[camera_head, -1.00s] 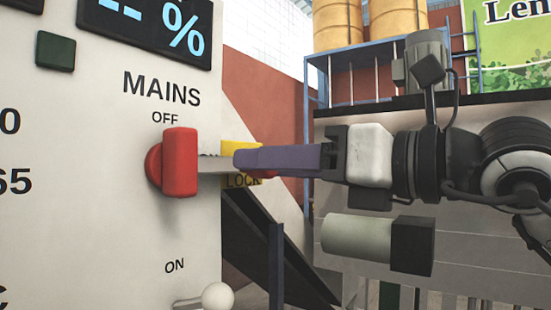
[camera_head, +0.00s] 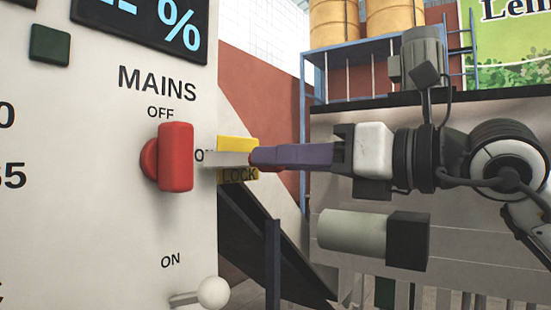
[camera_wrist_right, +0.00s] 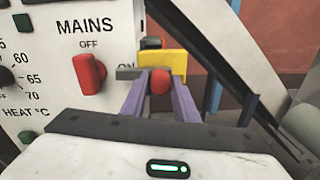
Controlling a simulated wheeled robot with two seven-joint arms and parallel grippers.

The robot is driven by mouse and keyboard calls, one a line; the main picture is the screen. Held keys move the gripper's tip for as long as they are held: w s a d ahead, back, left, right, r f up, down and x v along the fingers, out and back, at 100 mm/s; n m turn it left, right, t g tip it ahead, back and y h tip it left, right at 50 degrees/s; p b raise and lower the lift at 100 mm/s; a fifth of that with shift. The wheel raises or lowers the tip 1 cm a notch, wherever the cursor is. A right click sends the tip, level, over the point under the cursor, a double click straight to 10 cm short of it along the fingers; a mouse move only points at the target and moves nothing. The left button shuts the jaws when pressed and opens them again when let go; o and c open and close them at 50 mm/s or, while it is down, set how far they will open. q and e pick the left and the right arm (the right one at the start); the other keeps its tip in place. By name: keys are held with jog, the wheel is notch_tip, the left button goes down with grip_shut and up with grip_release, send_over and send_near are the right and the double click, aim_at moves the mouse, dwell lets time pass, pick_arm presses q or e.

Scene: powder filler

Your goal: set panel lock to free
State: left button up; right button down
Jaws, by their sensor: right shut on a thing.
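The panel lock is at the panel's right edge. It has a yellow block (camera_head: 238,145) marked LOCK and a pale grey bar (camera_head: 228,158) in front of it. A small red knob (camera_wrist_right: 160,82) is at the bar's right side, seen in the right wrist view. My right gripper (camera_head: 255,157) comes from the right with its purple fingers shut on this red knob. In the head view the fingers mostly cover the knob. The bar's left end is apart from the red MAINS switch (camera_head: 176,157). My left gripper is not in view.
A white-ball lever (camera_head: 212,292) sticks out below ON on the white panel (camera_head: 110,220). A dark sloping chute (camera_head: 268,235) runs beneath the lock. A blue rack (camera_head: 305,110) with yellow drums stands behind. A dark green square button (camera_head: 50,43) is at upper left.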

jog(key=shift+w+d, duration=0.15)
jog(key=shift+d, duration=0.05)
jog(key=c, duration=1.4)
grip_release()
jog(key=b+v, duration=0.2)
jog(key=v, duration=0.8)
